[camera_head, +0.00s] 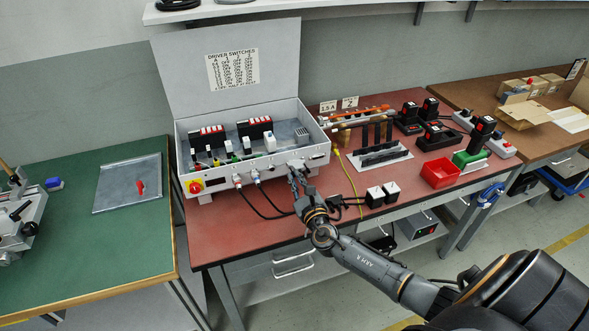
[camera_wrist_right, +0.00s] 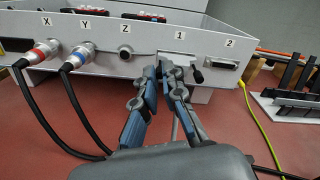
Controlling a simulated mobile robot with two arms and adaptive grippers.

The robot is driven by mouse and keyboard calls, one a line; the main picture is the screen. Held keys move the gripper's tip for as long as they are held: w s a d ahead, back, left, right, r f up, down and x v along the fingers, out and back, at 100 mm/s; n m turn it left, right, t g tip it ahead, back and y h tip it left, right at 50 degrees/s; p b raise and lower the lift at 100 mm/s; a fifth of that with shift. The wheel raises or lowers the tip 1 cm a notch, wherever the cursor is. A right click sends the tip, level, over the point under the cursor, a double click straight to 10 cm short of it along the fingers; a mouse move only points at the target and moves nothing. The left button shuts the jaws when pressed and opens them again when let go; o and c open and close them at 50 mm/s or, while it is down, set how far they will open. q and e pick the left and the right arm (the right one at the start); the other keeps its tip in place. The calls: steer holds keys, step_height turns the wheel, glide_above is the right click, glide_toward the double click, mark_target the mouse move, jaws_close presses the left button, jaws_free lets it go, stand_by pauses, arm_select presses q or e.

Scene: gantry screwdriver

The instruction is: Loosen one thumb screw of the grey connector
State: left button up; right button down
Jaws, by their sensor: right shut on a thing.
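The grey connector (camera_wrist_right: 187,62) is at the socket labelled 1 on the front of the grey control box (camera_head: 262,170). My right gripper's fingers mostly cover it in the wrist view. A dark knob, apparently one thumb screw (camera_wrist_right: 198,76), shows right of the fingers. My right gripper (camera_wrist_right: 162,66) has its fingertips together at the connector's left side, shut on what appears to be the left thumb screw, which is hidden. A grey cable hangs down between the fingers. In the head view my right gripper (camera_head: 295,167) reaches the box front. My left gripper is not in view.
Plugs X (camera_wrist_right: 42,52) and Y (camera_wrist_right: 80,55), with black cables, stand left of the gripper. Empty socket 2 (camera_wrist_right: 222,65) is to the right.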

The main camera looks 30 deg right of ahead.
steer(key=n+p, duration=0.1)
steer(key=n, duration=0.1)
steer(key=n+p, duration=0.3)
steer(key=n, duration=0.1)
steer(key=shift+r+n+p, duration=0.35)
steer(key=shift+n, duration=0.05)
steer(key=shift+f+n+p, duration=0.1)
steer(key=shift+n+p, duration=0.3)
steer(key=shift+n, duration=0.4)
steer(key=shift+f+n, duration=0.25)
steer(key=shift+n, duration=0.55)
steer(key=c, duration=1.7)
jaws_free()
